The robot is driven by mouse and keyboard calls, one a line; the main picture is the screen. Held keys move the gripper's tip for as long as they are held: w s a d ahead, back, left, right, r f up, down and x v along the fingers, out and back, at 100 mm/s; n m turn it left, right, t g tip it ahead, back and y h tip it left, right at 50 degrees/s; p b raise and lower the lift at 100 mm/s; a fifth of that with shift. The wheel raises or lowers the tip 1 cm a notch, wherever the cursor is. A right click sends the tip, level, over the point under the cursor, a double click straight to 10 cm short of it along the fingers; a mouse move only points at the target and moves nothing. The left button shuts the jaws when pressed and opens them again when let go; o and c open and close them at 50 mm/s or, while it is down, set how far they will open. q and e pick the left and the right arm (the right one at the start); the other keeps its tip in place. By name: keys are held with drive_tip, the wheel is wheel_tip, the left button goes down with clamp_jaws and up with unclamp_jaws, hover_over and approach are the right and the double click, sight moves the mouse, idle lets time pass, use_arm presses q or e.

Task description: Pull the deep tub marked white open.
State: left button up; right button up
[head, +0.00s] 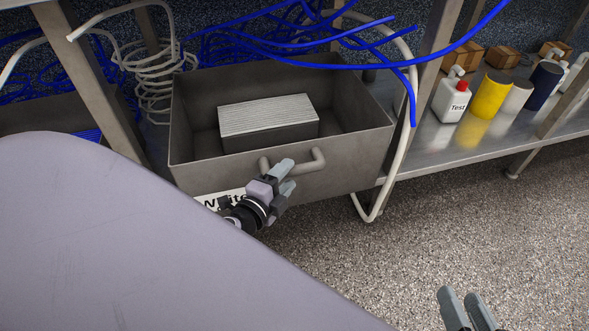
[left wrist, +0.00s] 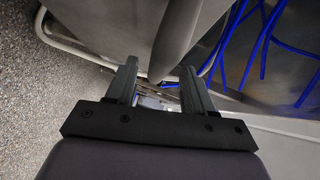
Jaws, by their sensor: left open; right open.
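The deep grey tub (head: 345,175) with the white label reading "White" (head: 213,200) stands out from the shelf, its open top showing. Part of the label is hidden by my left arm. The tub's bent grey handle (head: 319,162) is on its front wall. My left gripper (head: 284,174) is open at the handle's left part. In the left wrist view, a grey bar that looks like the handle (left wrist: 174,45) runs down between the open fingers (left wrist: 160,88); contact cannot be told. My right gripper (head: 468,308) is open and empty at the bottom right, over the floor.
A ribbed grey block (head: 268,120) lies in the tub. Blue tubing (head: 300,40) hangs above it, and a white tube (head: 398,150) loops down at its right. Bottles and cylinders (head: 490,95) stand on the right shelf. The speckled floor (head: 420,250) in front is clear.

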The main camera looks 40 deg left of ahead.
use_arm(q)
drive_tip(key=shift+w+a+f, duration=0.1)
drive_tip(key=shift+w+f, duration=0.05)
drive_tip(key=shift+w, duration=0.8)
drive_tip(key=shift+w+a+f, duration=0.1)
drive_tip(key=shift+w+f, duration=0.05)
drive_tip(key=shift+w, duration=0.75)
drive_tip(key=shift+d, duration=0.1)
clamp_jaws()
